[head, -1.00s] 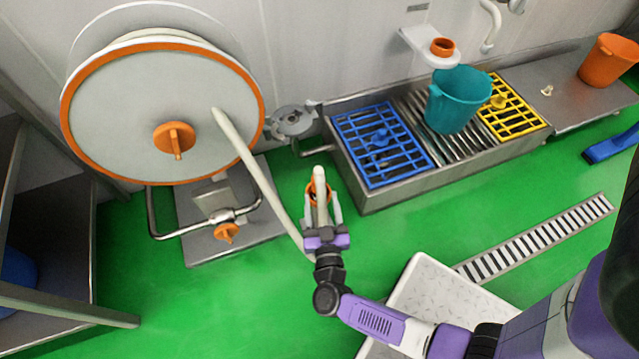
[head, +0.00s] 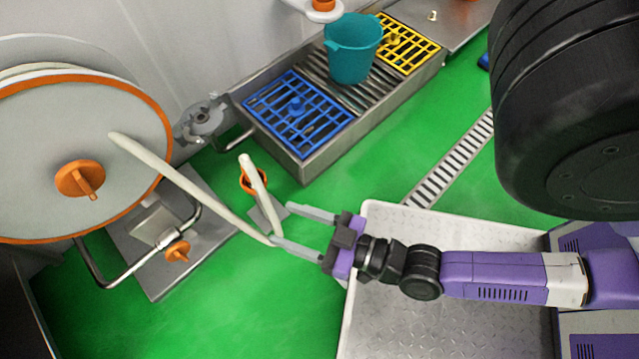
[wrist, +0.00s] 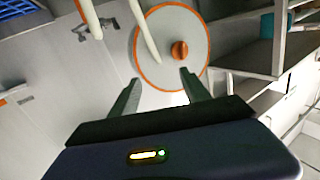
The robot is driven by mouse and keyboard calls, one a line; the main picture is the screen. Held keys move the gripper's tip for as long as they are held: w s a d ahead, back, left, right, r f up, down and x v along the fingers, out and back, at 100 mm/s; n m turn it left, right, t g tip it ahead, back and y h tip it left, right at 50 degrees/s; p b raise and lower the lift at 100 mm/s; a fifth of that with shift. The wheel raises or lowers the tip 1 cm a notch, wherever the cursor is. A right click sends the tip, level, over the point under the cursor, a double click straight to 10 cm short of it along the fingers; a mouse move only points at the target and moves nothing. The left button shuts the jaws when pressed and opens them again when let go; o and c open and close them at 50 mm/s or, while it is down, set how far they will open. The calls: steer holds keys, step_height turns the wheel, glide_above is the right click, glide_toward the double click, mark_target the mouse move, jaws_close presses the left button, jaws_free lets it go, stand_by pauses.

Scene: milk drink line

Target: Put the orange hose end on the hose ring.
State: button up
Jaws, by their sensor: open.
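The pale hose (head: 195,183) runs from the orange-rimmed reel (head: 140,100) down to a low bend, then up to a raised pale end (head: 247,162). An orange ring (head: 246,184) shows around or just behind this raised end; I cannot tell whether the hose passes through it. A grey plate or post shows below it. My gripper (head: 283,225) is open, to the right of the hose. Its lower fingertip overlaps the hose bend in the head view; contact is unclear.
The steel sink bench with a blue grate (head: 298,112), teal bucket (head: 351,55) and yellow grate (head: 408,48) stands behind. A wall bracket with an orange cup (head: 323,5) is above. A floor drain (head: 450,155) lies right.

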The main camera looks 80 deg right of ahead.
steer(key=s+a+r+n+g+y, duration=0.1)
steer(key=s+r+n+g+y, duration=0.1)
steer(key=s+r, duration=0.3)
step_height(320, 180, up, 3)
steer(key=shift+s+a+r+n+y, duration=0.1)
steer(key=shift+s+a+n+y, duration=0.2)
steer(key=shift+n+y, duration=0.1)
step_height(320, 180, up, 29)
steer(key=p, duration=2.9)
steer(key=shift+r, duration=0.15)
steer(key=shift+c, duration=0.2)
